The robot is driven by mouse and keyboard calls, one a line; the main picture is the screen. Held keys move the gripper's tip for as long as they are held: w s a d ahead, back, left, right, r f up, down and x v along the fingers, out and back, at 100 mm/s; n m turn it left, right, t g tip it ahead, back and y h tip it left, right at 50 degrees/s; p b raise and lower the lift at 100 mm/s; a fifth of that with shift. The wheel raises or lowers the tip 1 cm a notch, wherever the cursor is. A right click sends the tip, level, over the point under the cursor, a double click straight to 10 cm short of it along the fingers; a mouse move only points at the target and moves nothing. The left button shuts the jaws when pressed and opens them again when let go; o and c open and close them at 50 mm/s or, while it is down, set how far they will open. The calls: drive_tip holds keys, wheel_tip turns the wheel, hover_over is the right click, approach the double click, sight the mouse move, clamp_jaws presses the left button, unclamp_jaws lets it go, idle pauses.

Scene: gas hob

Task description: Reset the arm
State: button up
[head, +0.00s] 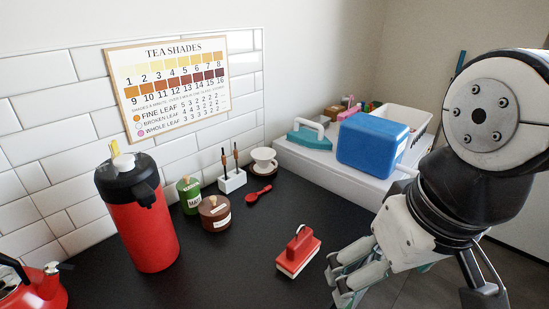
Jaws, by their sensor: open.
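My gripper (338,279) is at the lower right of the head view, low beside the black counter (205,275). It is open, and I see nothing between its fingers. My arm comes down into it from the upper right. A red block-like thing with a handle and a pale base (298,250) sits on the counter just left of the fingers, apart from them as far as I can tell. Part of the gripper is cut off by the bottom edge.
A red flask (140,220), a red kettle (35,288), green (189,195) and brown (214,213) canisters, a white holder (232,180), a red spoon (258,194) and a cup (264,160) stand left. A blue box (371,143) and teal iron (309,137) stand behind. The counter's front middle is clear.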

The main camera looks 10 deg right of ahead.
drive_tip(key=shift+s, duration=0.15)
wheel_tip(320, 180, up, 7)
drive_tip(key=t+p, duration=0.1)
drive_tip(key=p, duration=0.4)
drive_tip(key=shift+p, duration=0.3)
idle(0.5)
